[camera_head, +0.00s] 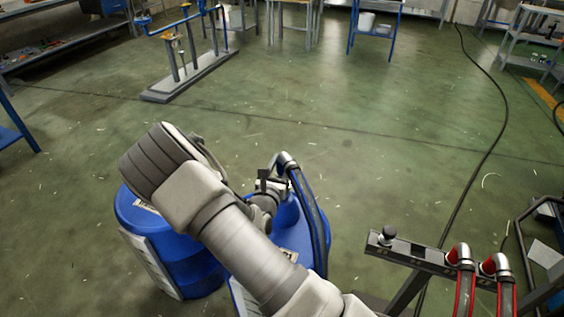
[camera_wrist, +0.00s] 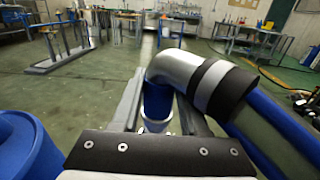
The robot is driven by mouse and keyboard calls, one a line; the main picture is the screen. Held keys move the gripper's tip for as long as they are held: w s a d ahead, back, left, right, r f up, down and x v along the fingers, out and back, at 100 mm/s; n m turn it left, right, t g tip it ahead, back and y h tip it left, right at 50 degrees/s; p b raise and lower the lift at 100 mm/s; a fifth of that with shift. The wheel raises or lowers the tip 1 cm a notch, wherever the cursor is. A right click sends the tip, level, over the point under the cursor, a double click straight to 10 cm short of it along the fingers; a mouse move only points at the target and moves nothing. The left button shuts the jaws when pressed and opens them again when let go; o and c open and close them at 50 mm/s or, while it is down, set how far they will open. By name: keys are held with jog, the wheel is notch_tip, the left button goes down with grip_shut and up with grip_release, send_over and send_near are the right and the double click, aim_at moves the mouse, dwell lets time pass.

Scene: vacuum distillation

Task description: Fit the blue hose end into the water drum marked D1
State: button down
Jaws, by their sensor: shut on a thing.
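My gripper (camera_head: 268,184) is shut on the blue hose end (camera_wrist: 157,100), a blue sleeve under a bent metal elbow (camera_wrist: 172,66). The elbow also shows in the head view (camera_head: 286,161). In the wrist view the sleeve sits between the two fingers, with a silver ring below it. The blue-striped hose runs down to the right. Two blue drums stand below my arm in the head view, a left one (camera_head: 190,266) and a right one (camera_head: 290,236). The hose end is over the right drum; I cannot tell whether it touches it. No D1 marking is readable.
A rack (camera_head: 420,260) with two red-striped hoses (camera_head: 465,272) stands at the lower right. A dark cable (camera_head: 490,150) lies on the floor. A grey-based stand with blue parts (camera_head: 185,78) is at the back left. The floor beyond the drums is largely clear.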

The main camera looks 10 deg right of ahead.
jog(key=shift+f+b, duration=1.4)
jog(key=shift+f, duration=0.85)
jog(key=shift+c, duration=1.7)
grip_release()
jog(key=shift+s, duration=0.1)
jog(key=p+v, duration=0.2)
jog(key=v, duration=1.5)
jog(key=shift+a+r, duration=0.1)
